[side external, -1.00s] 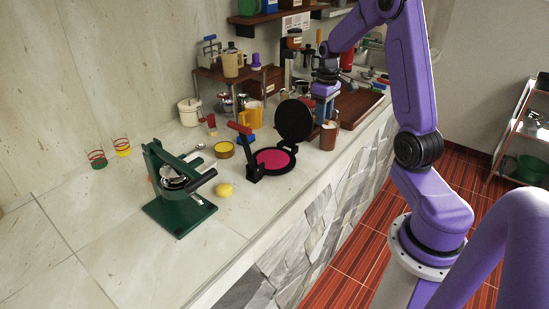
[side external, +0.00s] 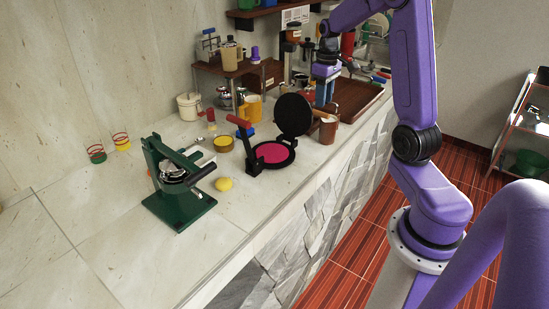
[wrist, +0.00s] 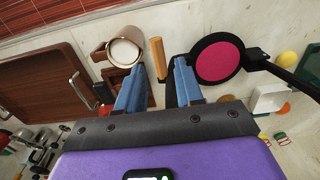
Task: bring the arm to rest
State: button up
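My gripper (side external: 321,104) is above the counter, behind the brown cup and the raised lid of a round press. In the wrist view its two blue fingers (wrist: 158,92) are apart with nothing held between them. A tan wooden handle (wrist: 157,58) shows beyond the fingertips, in line with the gap; whether a finger touches it I cannot tell. The brown cup (side external: 328,131) with pale contents stands close by and also shows in the wrist view (wrist: 124,50). The round press has a black lid (side external: 293,114) standing open and a pink plate (side external: 275,154).
A green press (side external: 180,203) stands at the front left with a yellow ball (side external: 224,184) beside it. A brown tray (side external: 357,100) lies to the right of my gripper. A wooden shelf stand (side external: 229,70) holds jars behind. The counter's left front is bare.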

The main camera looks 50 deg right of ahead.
jog(key=s+a+r+n, duration=0.1)
jog(key=s+a+n, duration=0.15)
jog(key=a, duration=0.85)
jog(key=s+a+r+n, duration=0.1)
jog(key=s+a+n, duration=0.15)
jog(key=a, duration=0.95)
jog(key=s+a+n, duration=0.3)
jog(key=s+a, duration=0.1)
jog(key=s, duration=0.5)
jog(key=s+a+f+n, duration=0.1)
jog(key=s+a+n, duration=0.3)
jog(key=s, duration=0.6)
jog(key=shift+a+f+n, duration=0.25)
jog(key=shift+a+n, duration=0.05)
jog(key=shift+a, duration=0.15)
